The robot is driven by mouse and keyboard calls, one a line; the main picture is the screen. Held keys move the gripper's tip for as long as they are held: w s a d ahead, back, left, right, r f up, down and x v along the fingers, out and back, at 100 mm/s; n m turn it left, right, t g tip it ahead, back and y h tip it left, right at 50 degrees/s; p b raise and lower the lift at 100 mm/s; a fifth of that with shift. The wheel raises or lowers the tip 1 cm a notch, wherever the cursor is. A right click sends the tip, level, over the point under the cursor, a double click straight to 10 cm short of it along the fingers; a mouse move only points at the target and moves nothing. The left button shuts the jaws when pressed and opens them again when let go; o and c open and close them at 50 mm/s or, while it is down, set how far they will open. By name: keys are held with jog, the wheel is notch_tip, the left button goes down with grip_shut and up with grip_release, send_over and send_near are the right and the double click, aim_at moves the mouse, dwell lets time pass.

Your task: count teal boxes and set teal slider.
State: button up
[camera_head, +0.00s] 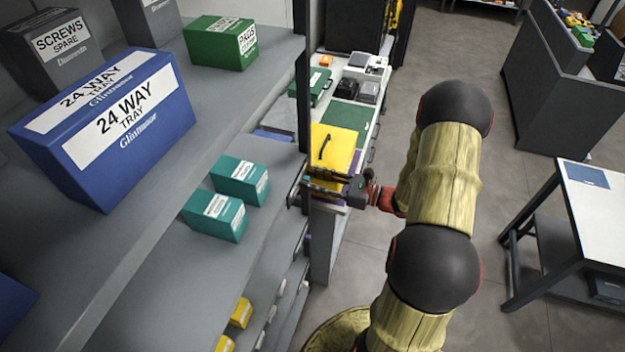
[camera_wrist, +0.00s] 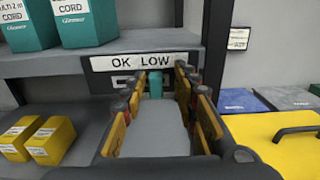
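Two teal boxes (camera_head: 213,216) (camera_head: 240,180) with white labels stand side by side on the middle shelf in the head view. Two teal boxes also show at the top left of the wrist view (camera_wrist: 27,32) (camera_wrist: 84,24), cut off by the frame. A small teal slider (camera_wrist: 155,84) is at the shelf edge, below the word LOW on a white OK/LOW label (camera_wrist: 143,61). My gripper (camera_wrist: 160,78) is open, with its yellow fingers on either side of the slider and a visible gap to each. In the head view my gripper (camera_head: 308,188) is at the shelf's right end.
A blue 24 way tray box (camera_head: 125,125) and a green pads box (camera_head: 220,42) stand on the upper shelf. Yellow boxes (camera_wrist: 50,142) sit lower left. A yellow case (camera_head: 333,148) lies on the bench right of the shelf. Open floor (camera_head: 480,110) lies beyond my arm.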

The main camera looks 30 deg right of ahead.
jog(key=shift+s, duration=0.1)
jog(key=v, duration=1.2)
dwell(0.4)
